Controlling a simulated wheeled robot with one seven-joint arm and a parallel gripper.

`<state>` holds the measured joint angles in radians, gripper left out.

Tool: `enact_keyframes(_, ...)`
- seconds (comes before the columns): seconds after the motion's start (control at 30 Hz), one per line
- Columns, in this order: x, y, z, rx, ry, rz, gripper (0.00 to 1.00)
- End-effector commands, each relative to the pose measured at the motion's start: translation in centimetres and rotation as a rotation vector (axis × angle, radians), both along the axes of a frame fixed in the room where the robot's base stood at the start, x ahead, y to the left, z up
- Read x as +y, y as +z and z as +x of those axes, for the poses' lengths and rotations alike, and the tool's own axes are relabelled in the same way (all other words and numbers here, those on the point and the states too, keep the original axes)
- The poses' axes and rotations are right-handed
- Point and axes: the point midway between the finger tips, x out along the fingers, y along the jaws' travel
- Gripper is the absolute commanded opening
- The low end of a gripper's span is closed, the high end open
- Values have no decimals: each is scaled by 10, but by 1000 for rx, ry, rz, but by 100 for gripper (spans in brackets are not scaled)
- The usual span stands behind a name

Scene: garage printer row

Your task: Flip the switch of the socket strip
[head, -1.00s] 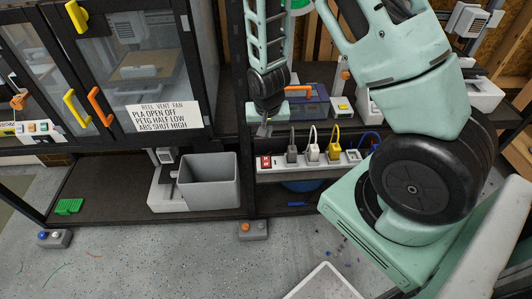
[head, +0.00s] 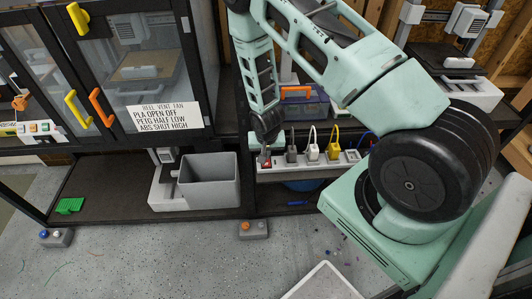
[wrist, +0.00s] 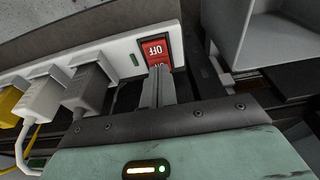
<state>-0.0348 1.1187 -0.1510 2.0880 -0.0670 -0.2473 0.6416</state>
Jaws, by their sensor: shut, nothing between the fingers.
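The white socket strip (head: 330,166) runs along the shelf front in the head view, with several plugs in it. Its red switch (wrist: 155,50) shows in the wrist view at the strip's end, marked OFF on its upper part; the lower marking is partly hidden by my fingertips. My gripper (wrist: 161,72) is shut and empty, its tips at the lower part of the switch. I cannot tell for sure whether they touch it.
Grey, white and yellow plugs sit beside the switch; the grey plug (wrist: 88,83) is nearest. A grey bin (head: 208,181) stands left of the strip on the lower shelf. A blue toolbox with an orange handle (head: 297,91) is on the shelf behind.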

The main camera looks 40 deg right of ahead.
Motion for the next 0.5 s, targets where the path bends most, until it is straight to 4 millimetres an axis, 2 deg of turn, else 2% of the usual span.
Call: enact_keyframes(0.5,-1,-8,2,-1,-1,0,0)
